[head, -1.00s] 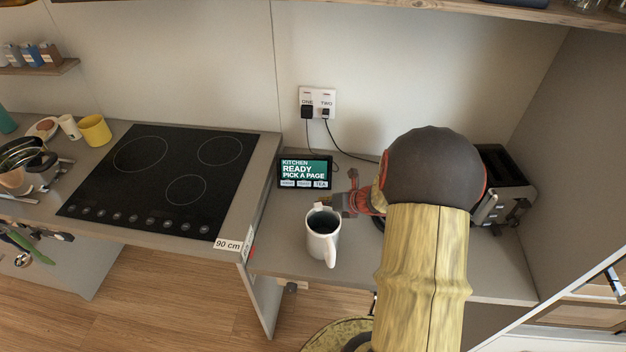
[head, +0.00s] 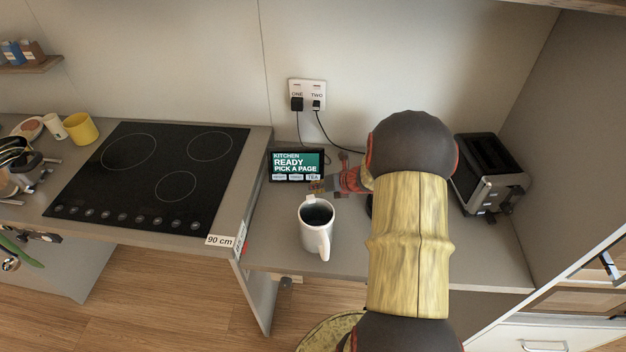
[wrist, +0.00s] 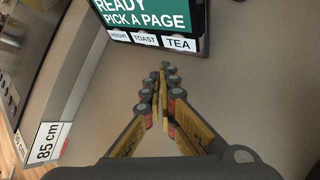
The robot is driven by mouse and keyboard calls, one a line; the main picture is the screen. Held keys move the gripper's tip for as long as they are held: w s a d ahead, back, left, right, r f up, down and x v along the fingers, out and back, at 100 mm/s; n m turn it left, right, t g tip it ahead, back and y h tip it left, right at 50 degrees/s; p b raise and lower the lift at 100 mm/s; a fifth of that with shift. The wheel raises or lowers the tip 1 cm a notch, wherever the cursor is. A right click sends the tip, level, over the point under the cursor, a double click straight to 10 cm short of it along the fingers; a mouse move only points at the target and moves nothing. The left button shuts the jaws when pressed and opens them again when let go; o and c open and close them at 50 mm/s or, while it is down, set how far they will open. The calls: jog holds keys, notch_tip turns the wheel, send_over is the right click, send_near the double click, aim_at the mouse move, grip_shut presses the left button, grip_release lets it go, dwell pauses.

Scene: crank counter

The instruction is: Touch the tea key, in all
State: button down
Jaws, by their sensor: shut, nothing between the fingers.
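The kitchen screen (head: 297,162) stands on the counter and reads "KITCHEN READY PICK A PAGE". Along its bottom edge is a row of white keys; the tea key (head: 313,177) is the rightmost one. In the wrist view the tea key (wrist: 180,43) is at the right end of the row, beside the toast key (wrist: 145,39). My gripper (head: 318,187) is shut and empty, just in front of the screen near its lower right. In the wrist view the fingertips (wrist: 164,68) point at the screen, below the tea key, with a gap of counter visible between.
A white mug (head: 316,232) with dark contents stands on the counter in front of my gripper. A toaster (head: 490,175) is at the right and a black hob (head: 150,175) at the left. Cables run from the wall socket (head: 307,95) down behind the screen.

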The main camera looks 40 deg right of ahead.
jog(key=shift+w+d+f, duration=0.45)
jog(key=shift+w+d, duration=0.25)
jog(key=shift+w, duration=0.1)
jog(key=shift+d, duration=0.1)
dwell(0.9)
jog(key=shift+w+d+f, duration=0.15)
jog(key=shift+w, duration=0.1)
jog(key=shift+w+d, duration=0.2)
dwell(0.8)
jog(key=shift+s+a+r, duration=0.2)
jog(key=shift+s+a, duration=0.25)
jog(key=shift+s, duration=0.05)
dwell(0.5)
jog(key=shift+s+a+r+p, duration=0.4)
jog(key=shift+s+a+r, duration=0.1)
jog(key=shift+s+a, duration=0.35)
jog(key=shift+s+a+r+p, duration=0.35)
jog(key=shift+s+a+r, duration=0.1)
jog(key=shift+s+a, duration=0.35)
